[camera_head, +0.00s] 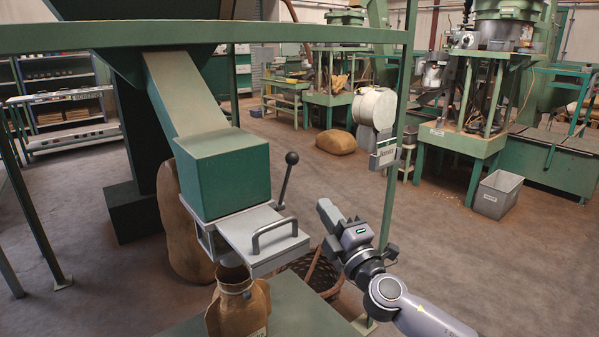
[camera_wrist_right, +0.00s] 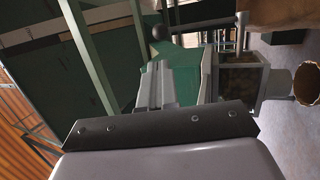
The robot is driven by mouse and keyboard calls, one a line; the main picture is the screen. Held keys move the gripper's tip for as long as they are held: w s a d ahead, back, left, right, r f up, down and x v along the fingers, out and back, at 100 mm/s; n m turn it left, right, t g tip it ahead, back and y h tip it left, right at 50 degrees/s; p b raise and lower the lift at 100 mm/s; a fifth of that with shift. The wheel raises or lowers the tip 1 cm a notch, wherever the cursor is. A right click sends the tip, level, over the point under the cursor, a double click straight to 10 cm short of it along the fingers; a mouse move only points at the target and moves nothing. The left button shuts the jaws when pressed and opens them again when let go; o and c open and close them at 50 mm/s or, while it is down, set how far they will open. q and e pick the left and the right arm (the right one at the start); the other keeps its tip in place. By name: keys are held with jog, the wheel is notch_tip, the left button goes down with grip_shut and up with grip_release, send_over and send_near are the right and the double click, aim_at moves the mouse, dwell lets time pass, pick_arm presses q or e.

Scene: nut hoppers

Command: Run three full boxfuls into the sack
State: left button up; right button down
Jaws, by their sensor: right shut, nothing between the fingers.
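The green measuring box (camera_head: 222,170) sits at the foot of a sloping chute (camera_head: 182,90). Under it is a grey metal slide with a bar handle (camera_head: 272,232). A lever with a black ball knob (camera_head: 291,158) stands at the box's right side, tilted right. The brown paper sack (camera_head: 240,308) stands open-mouthed below the slide; its contents are not visible. My right gripper (camera_head: 328,212) is shut and empty, right of the lever and handle and apart from both. In the right wrist view the knob (camera_wrist_right: 160,32), the green box (camera_wrist_right: 182,72) and the sack's mouth (camera_wrist_right: 307,84) show. My left gripper is out of view.
A green frame post (camera_head: 392,180) stands close behind my right gripper, with a small labelled plate on it. A wicker basket (camera_head: 322,275) is on the floor below. A full sack (camera_head: 180,225) stands behind the box.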

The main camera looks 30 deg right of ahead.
jog(key=p, duration=0.2)
send_near(293, 159)
jog(key=x, duration=0.5)
jog(key=shift+w+d+f, duration=0.1)
jog(key=shift+d+f, duration=0.15)
jog(key=shift+f, duration=0.1)
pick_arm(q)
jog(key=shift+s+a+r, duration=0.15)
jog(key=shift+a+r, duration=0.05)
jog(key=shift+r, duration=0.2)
pick_arm(e)
jog(key=shift+w+d+r, duration=0.1)
jog(key=shift+w+r, duration=0.05)
jog(key=shift+w, duration=0.55)
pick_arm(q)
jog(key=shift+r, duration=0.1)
